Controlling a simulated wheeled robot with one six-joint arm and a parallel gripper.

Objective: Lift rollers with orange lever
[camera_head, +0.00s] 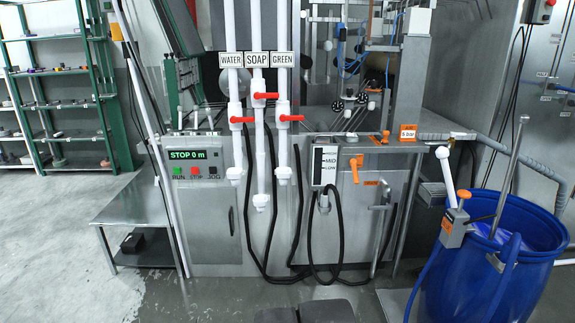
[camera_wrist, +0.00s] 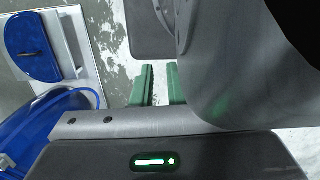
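An orange lever (camera_head: 356,166) sits on the grey front panel of the machine (camera_head: 400,172), right of the level gauge (camera_head: 325,165). A second orange handle (camera_head: 384,136) stands on the top ledge, near the orange "6 bar" label (camera_head: 407,132). Rollers cannot be clearly made out; round black-and-white parts (camera_head: 337,105) show in the frame above the ledge. My gripper (camera_wrist: 160,88) shows in the wrist view as two green fingers with a gap between them. It is open and empty, over the floor. It is not in the head view, apart from the levers.
Three white pipes labelled WATER, SOAP and GREEN carry red valve handles (camera_head: 265,96). A control box (camera_head: 195,170) reads "STOP 0 m". A blue barrel (camera_head: 485,265) with a white-handled pump stands at right front. A metal table (camera_head: 130,205) stands left.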

